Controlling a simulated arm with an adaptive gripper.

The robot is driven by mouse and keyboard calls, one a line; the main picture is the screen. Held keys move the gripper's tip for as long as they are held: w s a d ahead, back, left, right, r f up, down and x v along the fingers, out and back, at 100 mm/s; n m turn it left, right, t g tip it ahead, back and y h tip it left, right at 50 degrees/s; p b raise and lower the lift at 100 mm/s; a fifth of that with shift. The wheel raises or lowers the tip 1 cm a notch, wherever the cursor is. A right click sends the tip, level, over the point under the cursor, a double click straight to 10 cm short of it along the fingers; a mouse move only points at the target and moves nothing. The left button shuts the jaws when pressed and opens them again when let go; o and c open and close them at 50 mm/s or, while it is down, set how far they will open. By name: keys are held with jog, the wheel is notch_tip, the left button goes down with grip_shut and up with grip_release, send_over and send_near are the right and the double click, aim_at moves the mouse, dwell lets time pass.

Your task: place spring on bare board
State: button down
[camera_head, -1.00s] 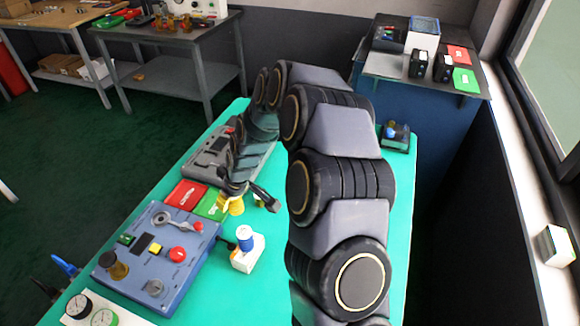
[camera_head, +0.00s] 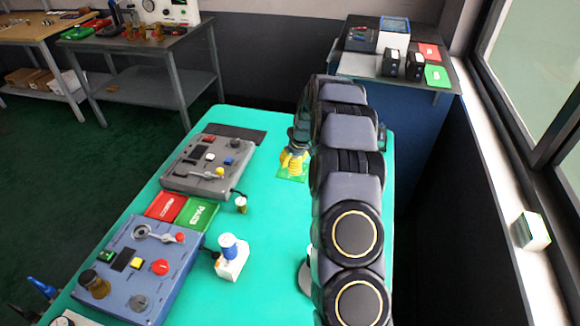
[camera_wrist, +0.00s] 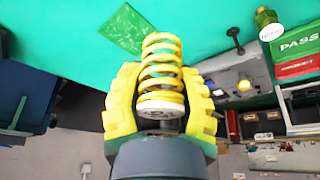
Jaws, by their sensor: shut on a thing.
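My gripper (camera_wrist: 163,103) has yellow padded fingers and is shut on a yellow coil spring (camera_wrist: 161,68). The spring has a pale end cap on the side nearest the wrist camera. In the head view my gripper (camera_head: 293,160) is at the far end of the teal table, beside my dark arm. A green board (camera_head: 288,178) lies flat there, partly hidden by the fingers. The board also shows in the wrist view (camera_wrist: 127,29), beyond and left of the spring's far end. Whether the spring touches the board cannot be told.
A grey control panel (camera_head: 182,177) stands left of the board, with a blue panel (camera_head: 150,290) nearer. Red (camera_head: 165,204) and green PASS (camera_head: 197,213) cards lie between them. A white block with a blue spool (camera_head: 230,252) stands mid-table. Teal surface around the board is clear.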

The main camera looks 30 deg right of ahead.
jog(key=w+d+f, duration=0.1)
jog(key=w+f, duration=0.1)
jog(key=w+d+f, duration=0.1)
jog(key=w+f, duration=0.1)
jog(key=w, duration=0.1)
jog(key=w+d+f, duration=0.1)
jog(key=w+f, duration=0.1)
jog(key=f, duration=0.1)
jog(key=shift+w+d, duration=0.2)
jog(key=shift+w, duration=0.05)
jog(key=shift+w+f, duration=0.2)
jog(key=shift+f, duration=1.55)
jog(key=shift+f, duration=0.15)
jog(key=c, duration=0.7)
grip_release()
jog(key=shift+c, duration=0.2)
jog(key=v, duration=1.2)
